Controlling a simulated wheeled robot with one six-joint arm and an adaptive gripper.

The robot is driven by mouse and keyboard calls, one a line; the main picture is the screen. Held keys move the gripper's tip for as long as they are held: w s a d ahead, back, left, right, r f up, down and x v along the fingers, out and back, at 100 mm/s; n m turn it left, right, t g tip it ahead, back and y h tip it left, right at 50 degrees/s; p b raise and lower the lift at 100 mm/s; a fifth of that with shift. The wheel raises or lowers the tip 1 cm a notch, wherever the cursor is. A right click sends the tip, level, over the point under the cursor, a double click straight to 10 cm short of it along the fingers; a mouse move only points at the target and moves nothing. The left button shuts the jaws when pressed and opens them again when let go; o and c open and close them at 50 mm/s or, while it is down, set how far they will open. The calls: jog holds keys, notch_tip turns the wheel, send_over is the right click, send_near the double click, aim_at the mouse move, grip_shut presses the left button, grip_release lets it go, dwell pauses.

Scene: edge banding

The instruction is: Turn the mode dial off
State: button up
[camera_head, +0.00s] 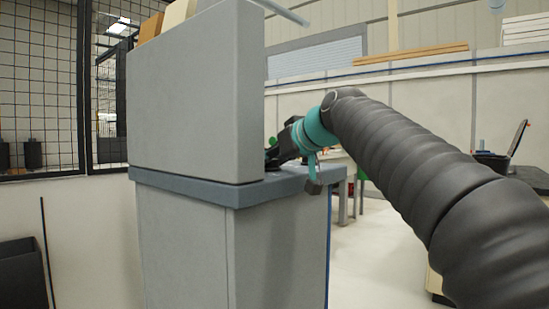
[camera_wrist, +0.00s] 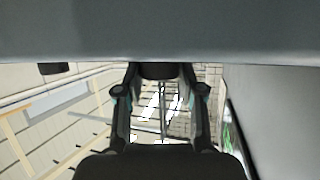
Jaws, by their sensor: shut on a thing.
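My gripper (camera_wrist: 158,80) has its two fingers on either side of a dark, round knob, which I take to be the mode dial (camera_wrist: 158,70), and is shut on it. The dial stands out from a grey panel (camera_wrist: 160,32) that fills the top of the wrist view. Any mark on the dial that would show its setting is hidden. In the head view my gripper (camera_head: 279,151) is partly hidden behind the edge of the tall grey machine housing (camera_head: 195,95). The dial does not show there.
A second dark knob (camera_wrist: 53,68) sits on the same panel, left of my gripper. A blue-grey ledge (camera_head: 240,191) runs below the housing, above a grey cabinet (camera_head: 185,245). A dark mesh fence (camera_head: 40,90) stands at the left. Open floor (camera_head: 365,250) shows right of the cabinet.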

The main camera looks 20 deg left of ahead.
jog(key=n+g, duration=0.1)
jog(key=n+g+y+p, duration=0.1)
jog(key=n+g, duration=0.1)
jog(key=shift+w+d+y+p, duration=0.15)
jog(key=shift+w+y+p, duration=0.1)
jog(key=shift+y+p, duration=0.05)
jog(key=n+g+y+p, duration=0.1)
jog(key=n+g+p, duration=0.1)
jog(key=shift+r+g, duration=0.15)
jog(key=shift+g, duration=0.25)
jog(key=shift+w+n+g+p, duration=0.1)
jog(key=shift+n+g+p, duration=0.8)
jog(key=shift+n+p, duration=0.15)
jog(key=shift+n+g+p, duration=0.25)
jog(key=shift+g+p, duration=0.15)
jog(key=shift+g, duration=0.1)
jog(key=shift+f, duration=0.25)
jog(key=o, duration=1.1)
jog(key=shift+o, duration=0.2)
jog(key=v, duration=1.2)
